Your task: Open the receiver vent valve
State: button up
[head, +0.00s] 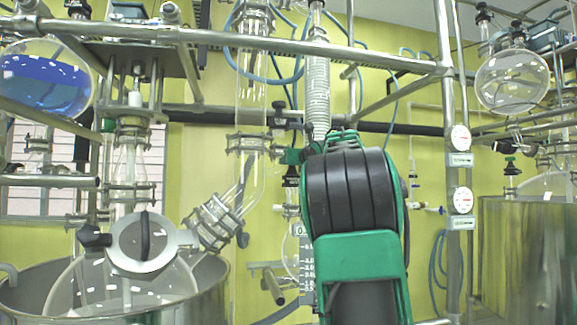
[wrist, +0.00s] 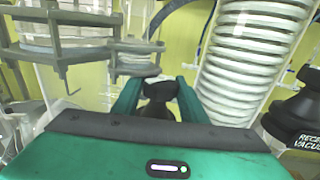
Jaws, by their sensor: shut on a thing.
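My gripper (wrist: 158,86) is in the middle of the wrist view, its two green fingers on either side of a black knob (wrist: 157,108). It is shut on this knob, which I take to be the receiver vent valve; no label on it is readable. In the head view my black and green arm covers most of the gripper and the valve. A second black knob (wrist: 298,112), with a partly cut-off label starting "RECE" and "VACU", stands to the right in the wrist view, apart from the fingers.
A coiled glass condenser (wrist: 252,55) rises close to the right of my fingers; it also shows in the head view (head: 318,90). Metal clamps (wrist: 70,35) are at the left. A steel frame post (head: 453,200) with gauges stands right of my arm.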

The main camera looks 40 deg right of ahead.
jog(key=shift+s+d+r+n+t+y, duration=0.15)
jog(key=shift+n+y, duration=0.25)
jog(key=shift+y, duration=0.2)
jog(key=shift+s+d+f+n+t+y, duration=0.1)
jog(key=shift+n+t+y, duration=0.1)
jog(key=shift+n+y, duration=0.3)
jog(key=shift+s+d+r+n+t+y, duration=0.15)
jog(key=shift+n+y, duration=0.15)
jog(key=shift+y, duration=0.4)
jog(key=shift+w+a+n+y, duration=0.15)
jog(key=shift+n+y, duration=0.35)
jog(key=shift+y, duration=0.3)
jog(key=shift+a+n+y, duration=0.15)
jog(key=shift+n+y, duration=0.65)
jog(key=shift+y, duration=0.4)
jog(key=o, duration=0.9)
jog(key=shift+c, duration=0.2)
jog(key=shift+w+a+m+h, duration=0.15)
jog(key=shift+m+h, duration=0.25)
jog(key=shift+h, duration=0.2)
jog(key=shift+m+h, duration=0.5)
jog(key=shift+h, duration=0.3)
